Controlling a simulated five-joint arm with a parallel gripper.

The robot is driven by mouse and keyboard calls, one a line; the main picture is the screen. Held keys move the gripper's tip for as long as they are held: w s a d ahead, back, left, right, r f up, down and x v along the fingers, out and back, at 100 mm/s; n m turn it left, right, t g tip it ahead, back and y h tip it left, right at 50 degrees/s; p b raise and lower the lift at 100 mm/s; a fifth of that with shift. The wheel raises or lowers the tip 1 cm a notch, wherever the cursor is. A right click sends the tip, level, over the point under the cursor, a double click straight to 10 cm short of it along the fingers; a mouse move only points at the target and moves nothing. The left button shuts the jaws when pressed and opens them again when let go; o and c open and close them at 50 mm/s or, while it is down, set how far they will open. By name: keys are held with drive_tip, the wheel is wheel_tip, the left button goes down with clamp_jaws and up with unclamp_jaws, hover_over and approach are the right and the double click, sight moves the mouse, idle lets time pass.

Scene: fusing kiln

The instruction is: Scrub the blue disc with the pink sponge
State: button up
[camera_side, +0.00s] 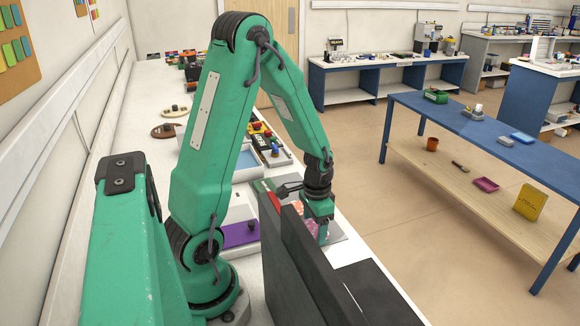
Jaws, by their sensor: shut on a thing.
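My gripper (321,232) points down at the end of my green arm, low behind the dark grey upright panel. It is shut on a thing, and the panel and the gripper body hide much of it. A pink patch (308,218) shows right beside the jaws and looks like the pink sponge, though its outline is unclear. I cannot make out the blue disc. I cannot tell whether the sponge touches anything below it.
The dark kiln panel (296,262) stands close in front of my gripper. A purple piece (238,235) lies left of it on the white bench, with a blue-lined tray (245,163) behind. A blue table (480,128) stands apart at the right, across open floor.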

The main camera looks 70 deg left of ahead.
sight(310, 219)
drive_tip(key=shift+d, duration=0.5)
drive_tip(key=shift+a, duration=2.1)
drive_tip(key=shift+d, duration=2.15)
drive_tip(key=shift+a, duration=0.1)
drive_tip(key=shift+a, duration=2.05)
drive_tip(key=shift+d, duration=0.15)
drive_tip(key=shift+d, duration=2)
